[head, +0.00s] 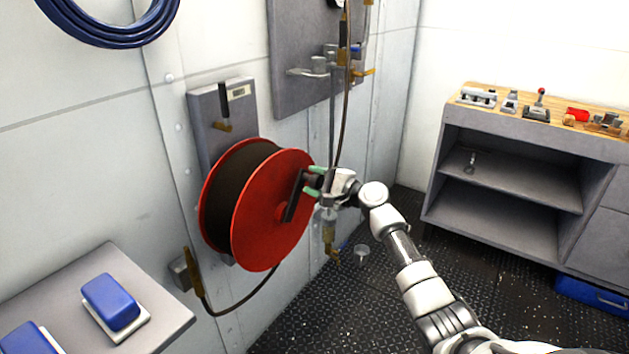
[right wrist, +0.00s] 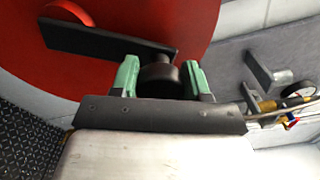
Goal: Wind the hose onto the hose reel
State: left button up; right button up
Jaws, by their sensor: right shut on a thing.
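The hose reel (head: 276,232), with red side discs, is mounted on a grey wall plate. The dark hose (head: 228,195) fills the drum between the discs. A short dark length (head: 238,304) sags below the reel to a brass end (head: 192,272) at a small grey wall bracket. A black crank arm (head: 293,200) is on the reel's front disc; it also crosses the red disc in the right wrist view (right wrist: 105,42). My right gripper (head: 314,183) is shut on the black crank knob (right wrist: 160,82), with green fingers on both sides. My left gripper is out of view.
A grey table (head: 160,298) with blue-topped blocks stands at lower left. A grey wall panel (head: 300,90) with valves and pipes is behind the reel. A workbench (head: 520,150) with tools stands at right.

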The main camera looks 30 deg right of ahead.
jog(key=shift+d+r, duration=0.1)
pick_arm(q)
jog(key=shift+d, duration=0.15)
pick_arm(e)
jog(key=o, duration=1.3)
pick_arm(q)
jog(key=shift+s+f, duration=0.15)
pick_arm(e)
jog(key=v, duration=1)
jog(key=shift+s, duration=0.35)
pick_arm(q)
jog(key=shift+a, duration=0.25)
pick_arm(e)
jog(key=shift+d, duration=0.1)
